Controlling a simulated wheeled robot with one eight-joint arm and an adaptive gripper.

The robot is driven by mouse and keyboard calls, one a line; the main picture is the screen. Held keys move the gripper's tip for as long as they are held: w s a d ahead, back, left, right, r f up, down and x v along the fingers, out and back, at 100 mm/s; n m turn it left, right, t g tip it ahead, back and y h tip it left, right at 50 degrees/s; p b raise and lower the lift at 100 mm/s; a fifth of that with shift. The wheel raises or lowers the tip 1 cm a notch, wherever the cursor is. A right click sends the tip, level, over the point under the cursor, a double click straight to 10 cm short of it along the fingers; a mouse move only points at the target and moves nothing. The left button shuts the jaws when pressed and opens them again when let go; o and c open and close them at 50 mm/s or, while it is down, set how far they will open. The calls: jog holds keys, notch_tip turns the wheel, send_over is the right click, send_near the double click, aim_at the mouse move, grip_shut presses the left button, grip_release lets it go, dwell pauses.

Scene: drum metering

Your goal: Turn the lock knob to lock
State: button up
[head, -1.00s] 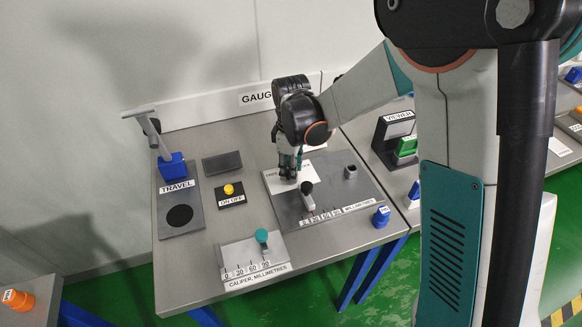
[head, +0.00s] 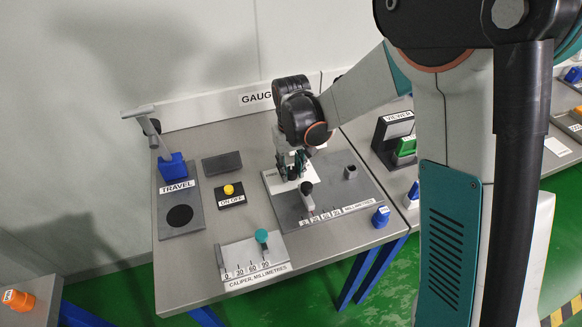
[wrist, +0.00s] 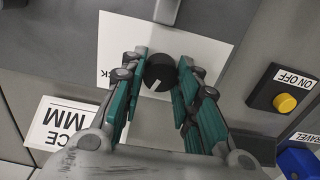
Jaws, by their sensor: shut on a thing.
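The lock knob (wrist: 159,72) is a round black knob with a white pointer line, on a white label plate (wrist: 205,52) in the wrist view. The plate's lettering is mostly hidden. The pointer slants down and left in that view. My gripper (wrist: 158,78) has its teal fingers on both sides of the knob, shut on it. In the head view my gripper (head: 293,177) points down onto the plate at the back of the grey gauge board (head: 340,180), and its fingers hide the knob.
A dark lever (head: 307,193) stands in front of my gripper, and a small grey post (head: 350,172) is to its right. A yellow on/off button (head: 229,190), a blue travel handle (head: 172,165) and a teal-knobbed caliper (head: 262,237) are to the left and front.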

aim_at(292, 170)
jog(key=m, duration=0.5)
jog(key=shift+m, duration=0.3)
dwell(0.4)
jog(key=o, duration=1.1)
jog(key=shift+c, duration=0.2)
notch_tip(292, 170, up, 12)
jog(key=shift+d, duration=0.1)
